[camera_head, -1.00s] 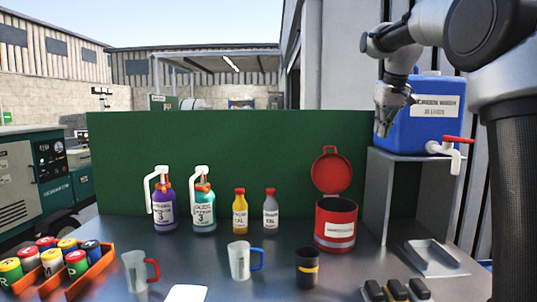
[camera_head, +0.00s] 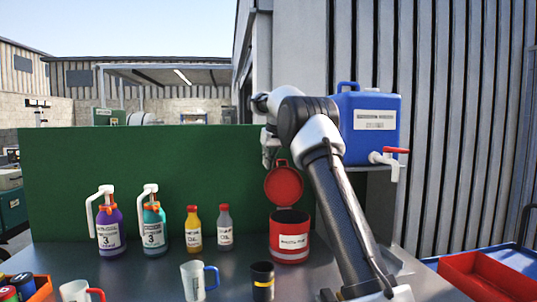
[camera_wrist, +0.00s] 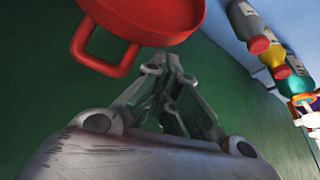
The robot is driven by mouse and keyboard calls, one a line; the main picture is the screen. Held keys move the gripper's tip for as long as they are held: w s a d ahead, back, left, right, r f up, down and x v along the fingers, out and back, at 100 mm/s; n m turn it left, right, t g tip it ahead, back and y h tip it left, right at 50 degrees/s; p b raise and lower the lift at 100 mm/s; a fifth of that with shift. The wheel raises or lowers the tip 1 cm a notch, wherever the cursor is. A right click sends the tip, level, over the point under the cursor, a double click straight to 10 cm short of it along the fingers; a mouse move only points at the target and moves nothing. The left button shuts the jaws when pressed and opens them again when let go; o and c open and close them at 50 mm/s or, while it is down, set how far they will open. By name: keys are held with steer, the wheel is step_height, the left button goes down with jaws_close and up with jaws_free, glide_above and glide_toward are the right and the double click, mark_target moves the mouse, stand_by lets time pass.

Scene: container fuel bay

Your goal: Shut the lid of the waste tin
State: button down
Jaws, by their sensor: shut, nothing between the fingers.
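The red waste tin (camera_head: 290,256) stands on the bench with a white label on its front. Its red lid (camera_head: 285,187) is open and stands up at the back of the tin. My gripper (camera_head: 269,158) is just above and behind the lid's top edge in the head view, small and partly hidden there by my arm. In the wrist view the lid (camera_wrist: 150,14) and its red loop handle (camera_wrist: 92,60) are at the top, close to my fingers (camera_wrist: 165,62). The fingers are shut and empty; I cannot tell whether they touch the lid.
A green panel (camera_head: 100,165) rises behind the bench. Yellow (camera_head: 194,230) and grey (camera_head: 225,228) bottles and two pump bottles stand left of the tin. A black cup (camera_head: 262,284) and a mug (camera_head: 194,281) are in front. A blue container (camera_head: 367,125) stands at the right.

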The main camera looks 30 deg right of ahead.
steer(key=shift+x, duration=1.1)
steer(key=shift+s, duration=0.15)
